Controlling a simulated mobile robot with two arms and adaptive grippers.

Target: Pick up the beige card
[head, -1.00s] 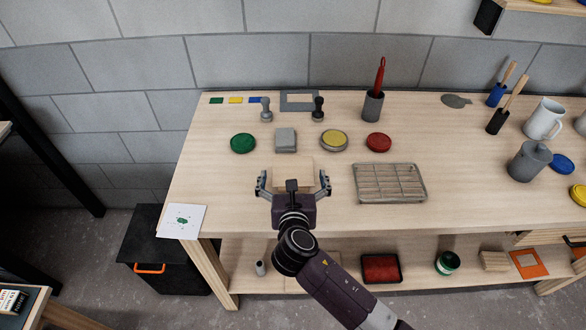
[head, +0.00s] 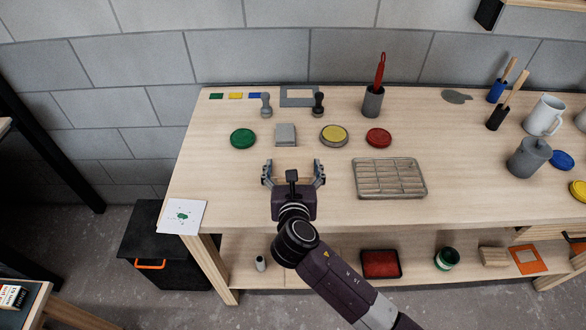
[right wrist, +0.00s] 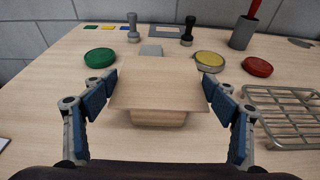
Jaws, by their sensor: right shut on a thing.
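The beige card (right wrist: 158,92) is a flat, pale wood-coloured rectangle in the right wrist view. It sits between the two blue-padded fingers of my right gripper (right wrist: 158,92), with a finger against each side edge. A smaller beige shape shows just under its near edge; I cannot tell whether it is a part, another piece or a shadow. In the head view my right gripper (head: 294,173) is over the front of the bench, and the card hardly stands out from the wood there. My left gripper is not in view.
Behind the gripper stand a green lid (head: 243,139), a grey block (head: 286,135), a yellow pad (head: 334,136) and a red lid (head: 378,138). A wire rack (head: 390,179) lies to the right. A white printed card (head: 182,216) lies at the bench's left front corner.

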